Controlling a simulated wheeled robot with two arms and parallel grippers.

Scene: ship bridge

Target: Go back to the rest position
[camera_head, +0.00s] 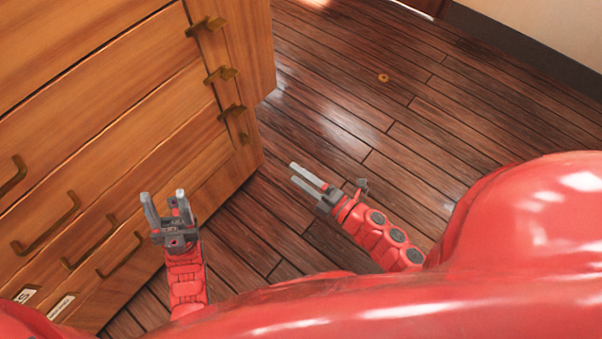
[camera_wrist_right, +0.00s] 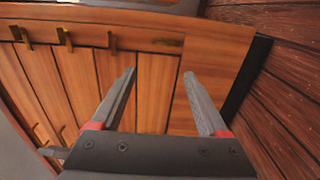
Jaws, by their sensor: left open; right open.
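My left gripper (camera_head: 164,208) is open and empty, with its grey fingers pointing up in the picture, in front of the wooden drawer cabinet (camera_head: 120,85). My right gripper (camera_head: 306,176) is open and empty over the wooden floor, to the right of the cabinet, with its fingers pointing up and left. In the right wrist view my right gripper (camera_wrist_right: 165,90) shows its two fingers spread apart with nothing between them, and the cabinet front lies beyond. Both red arms are bent in front of my red body.
The cabinet has several brass drawer handles (camera_head: 46,225) that stick out near my left gripper. The dark plank floor (camera_head: 430,130) is clear apart from a small round brass fitting (camera_head: 383,78). A pale wall (camera_head: 550,25) stands at the top right.

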